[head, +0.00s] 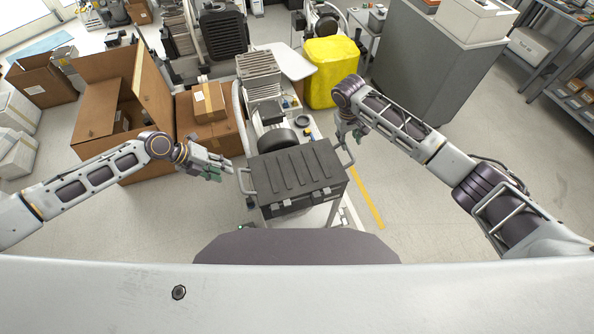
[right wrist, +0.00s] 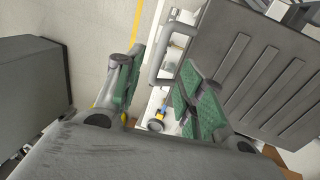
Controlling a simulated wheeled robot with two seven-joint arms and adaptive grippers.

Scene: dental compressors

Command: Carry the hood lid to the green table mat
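The hood lid (head: 294,172) is a dark grey ribbed box-like cover with a bar handle on each side, on a light cart in front of me. Its ribbed top also shows in the right wrist view (right wrist: 255,75). My left gripper (head: 222,168) appears open and empty, left of the lid's left handle (head: 246,181) and apart from it. My right gripper (head: 347,136) is at the lid's right handle (head: 347,154). In the right wrist view its green-padded fingers (right wrist: 155,95) are apart, with the handle (right wrist: 168,58) just beyond and between them. No green mat shows.
A machine with a black cylinder (head: 279,139) and grey finned block (head: 259,76) stands behind the lid. Cardboard boxes (head: 130,110) are at left, a yellow-covered item (head: 331,72) behind, a grey cabinet (head: 437,62) at back right. Floor is clear on the right.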

